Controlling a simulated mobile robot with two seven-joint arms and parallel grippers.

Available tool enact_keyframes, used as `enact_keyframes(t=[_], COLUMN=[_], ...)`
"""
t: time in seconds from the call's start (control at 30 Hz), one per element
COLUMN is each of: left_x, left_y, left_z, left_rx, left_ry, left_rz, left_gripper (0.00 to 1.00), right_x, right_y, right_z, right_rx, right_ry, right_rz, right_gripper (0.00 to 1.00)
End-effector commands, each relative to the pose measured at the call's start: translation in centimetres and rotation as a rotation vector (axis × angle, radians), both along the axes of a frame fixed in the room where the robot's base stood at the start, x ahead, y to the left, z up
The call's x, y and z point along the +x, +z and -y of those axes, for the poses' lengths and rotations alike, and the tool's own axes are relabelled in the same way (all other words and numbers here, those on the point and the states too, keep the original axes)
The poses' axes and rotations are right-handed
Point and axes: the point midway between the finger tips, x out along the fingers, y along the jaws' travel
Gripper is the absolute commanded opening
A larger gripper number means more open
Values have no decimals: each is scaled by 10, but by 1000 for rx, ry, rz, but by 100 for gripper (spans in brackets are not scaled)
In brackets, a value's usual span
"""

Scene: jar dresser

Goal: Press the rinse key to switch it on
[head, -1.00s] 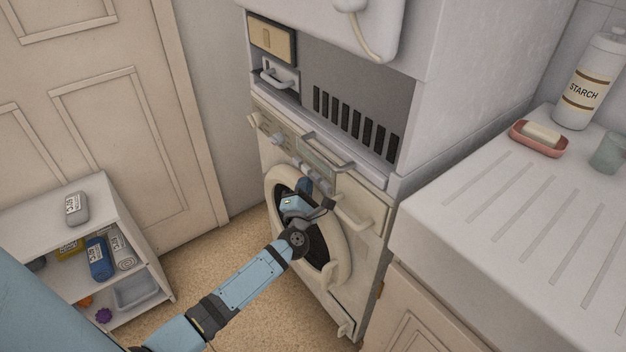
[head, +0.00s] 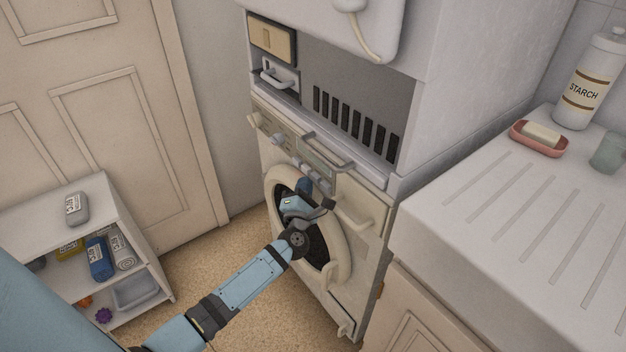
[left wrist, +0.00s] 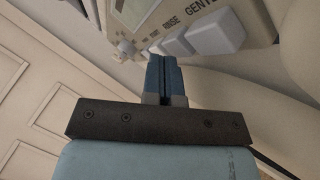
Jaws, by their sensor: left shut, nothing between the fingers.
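The rinse key (left wrist: 178,45) is a pale block under the word RINSE in the left wrist view. The key under the GENTLE label (left wrist: 218,32) is beside it on the right. In the head view the keys are small, on the front panel (head: 318,153) of the washing machine. My left gripper (left wrist: 163,62) is shut and empty, its blue fingertips close to the rinse key and the smaller key left of it. I cannot tell whether they touch. In the head view my left gripper (head: 305,184) is in front of the round door, just below the keys. My right gripper is not in view.
The round door (head: 338,235) bulges below the panel. A handle (head: 327,152) and knobs (head: 277,140) stick out nearby. A white counter (head: 480,210) stands at the right, and a low shelf (head: 150,235) with several items at the left.

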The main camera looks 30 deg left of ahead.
Motion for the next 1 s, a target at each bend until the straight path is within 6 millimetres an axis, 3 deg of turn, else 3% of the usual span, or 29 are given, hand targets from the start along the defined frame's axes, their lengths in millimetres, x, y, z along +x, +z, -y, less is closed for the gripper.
enact_keyframes(t=[1.0], left_x=[8], left_y=[1], left_z=[4], left_rx=[0], left_ry=[-2], left_rz=[1], left_gripper=[0], right_x=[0], right_y=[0], right_z=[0], right_rx=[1], right_ry=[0], right_rz=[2], right_gripper=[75])
